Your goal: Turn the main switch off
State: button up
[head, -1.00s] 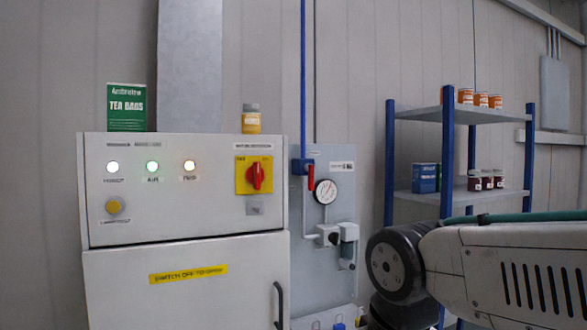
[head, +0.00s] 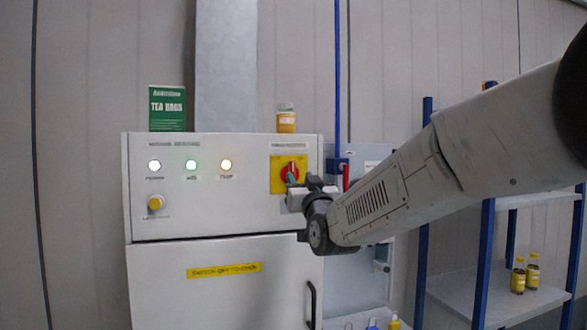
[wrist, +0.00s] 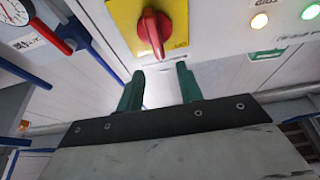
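The main switch is a red rotary knob (head: 291,168) on a yellow plate (head: 277,175), on the upper right of a white cabinet's front panel. In the wrist view the red knob (wrist: 153,33) stands nearly upright in that picture, just beyond the fingertips. My gripper (wrist: 160,75) is open, its two green fingers apart with nothing between them. In the head view my gripper (head: 292,181) is in front of the switch's lower right and hides part of it. I see no clear contact between fingers and knob.
The white cabinet (head: 160,285) has several lit lamps and a yellow button (head: 155,202). A green tea bag box (head: 167,108) and a jar (head: 286,119) stand on top. A gauge (wrist: 18,12) and blue pipe are beside the switch. Blue-post shelves (head: 500,300) stand right.

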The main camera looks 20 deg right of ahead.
aim_at(293, 166)
jog(key=x, duration=0.7)
jog(key=shift+w+r, duration=0.1)
jog(key=shift+w, duration=0.1)
grip_shut()
